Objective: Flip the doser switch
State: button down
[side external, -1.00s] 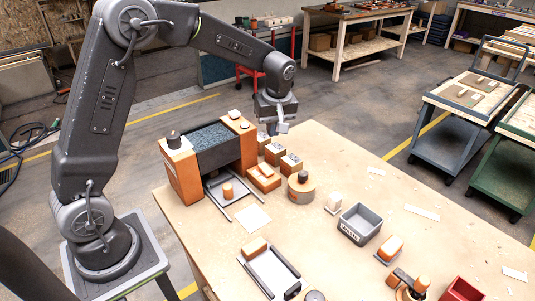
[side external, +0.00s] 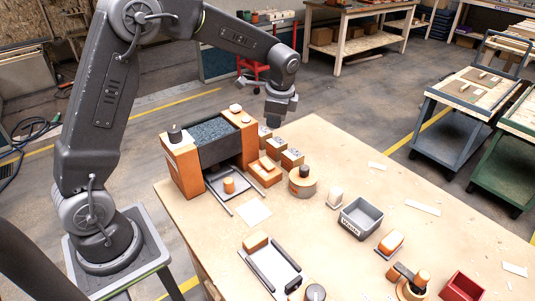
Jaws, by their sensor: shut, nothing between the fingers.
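The doser looks like the orange two-post stand (side external: 181,165) with a dark hopper (side external: 220,152) of blue-grey granules between its posts. Small orange boxes with grey tops stand behind its right post, one (side external: 264,133) partly under my gripper, another (side external: 279,144) and a third (side external: 292,158) nearer. Small pale pieces sit on the right post's top. I cannot tell which part is the doser switch. My gripper (side external: 272,123) points down, shut and empty, just above and beside the farthest box; whether it touches is unclear.
A tray with an orange cylinder (side external: 229,185) lies under the hopper. A round orange-and-black piece (side external: 302,182), a grey bin (side external: 361,218), an orange-and-white block (side external: 390,242) and a red box (side external: 464,287) stand on the wooden table (side external: 430,185). Its far right is mostly clear.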

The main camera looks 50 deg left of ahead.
aim_at(266, 159)
jog(key=m, duration=0.8)
jog(key=shift+w+a+r+m, duration=0.1)
jog(key=shift+m, duration=0.3)
jog(key=a+f, duration=0.1)
jog(key=f, duration=0.3)
jog(key=a+f, duration=0.1)
jog(key=f, duration=0.4)
jog(key=a+f, duration=0.1)
jog(key=f, duration=0.3)
jog(key=shift+f, duration=0.4)
